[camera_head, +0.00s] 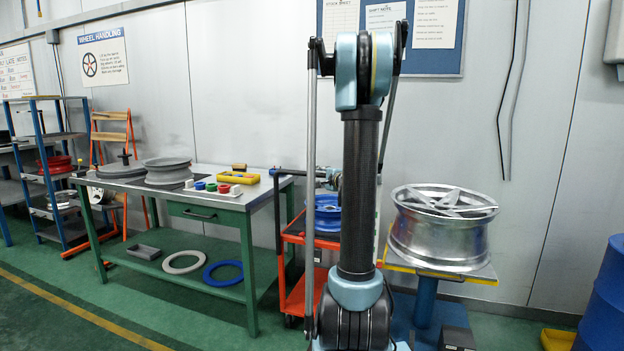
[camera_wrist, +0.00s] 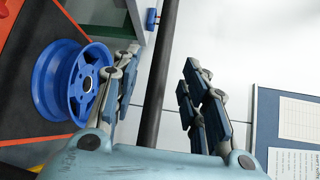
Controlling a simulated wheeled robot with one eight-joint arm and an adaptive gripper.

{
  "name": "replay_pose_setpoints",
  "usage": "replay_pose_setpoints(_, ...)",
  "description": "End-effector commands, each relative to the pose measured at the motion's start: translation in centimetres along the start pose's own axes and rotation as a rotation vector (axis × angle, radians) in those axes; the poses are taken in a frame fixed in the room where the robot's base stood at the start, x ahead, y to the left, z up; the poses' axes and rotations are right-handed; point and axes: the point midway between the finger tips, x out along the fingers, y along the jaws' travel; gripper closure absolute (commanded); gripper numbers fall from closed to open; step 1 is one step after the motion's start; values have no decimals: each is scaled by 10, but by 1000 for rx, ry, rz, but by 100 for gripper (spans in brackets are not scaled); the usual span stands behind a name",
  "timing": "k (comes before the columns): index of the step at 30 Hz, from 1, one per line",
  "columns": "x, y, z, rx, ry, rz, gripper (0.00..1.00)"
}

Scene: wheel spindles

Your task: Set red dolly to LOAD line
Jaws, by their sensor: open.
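The red dolly (camera_head: 297,298) stands between the green workbench and the wheel stand, partly hidden behind my arm. It carries a blue wheel (camera_head: 327,215) on its upper deck, and a dark push handle (camera_head: 277,210) rises on its left side. The handle's bar also shows in the wrist view (camera_wrist: 160,75), running between my fingers. My gripper (camera_wrist: 165,90) is open, with a finger on each side of the bar and visible gaps to both. In the head view my gripper (camera_head: 328,178) is at handle height, mostly hidden by my arm. No LOAD marking is readable; a yellow floor line (camera_head: 85,314) runs at front left.
The green workbench (camera_head: 225,200) holds grey wheels and coloured parts close to the dolly's left. A silver wheel (camera_head: 442,228) sits on a yellow-topped stand at right. A blue drum (camera_head: 604,300) is at the right edge. The green floor at front left is clear.

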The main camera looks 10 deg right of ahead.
Motion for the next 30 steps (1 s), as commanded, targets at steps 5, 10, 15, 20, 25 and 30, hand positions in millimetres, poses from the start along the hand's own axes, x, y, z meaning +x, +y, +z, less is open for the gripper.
replay_pose_setpoints(5, 29, 0, 1, -1, -2, 0, 60)
replay_pose_setpoints(10, 53, 0, 1, -1, -1, 1, 60)
replay_pose_setpoints(15, 68, 0, 1, -1, -1, 1, 60)
replay_pose_setpoints(20, 74, 0, 0, 0, -1, 0, 60)
replay_pose_setpoints(25, 74, 0, 0, 0, 0, 0, 60)
replay_pose_setpoints(30, 74, 0, 0, 0, 0, 0, 78)
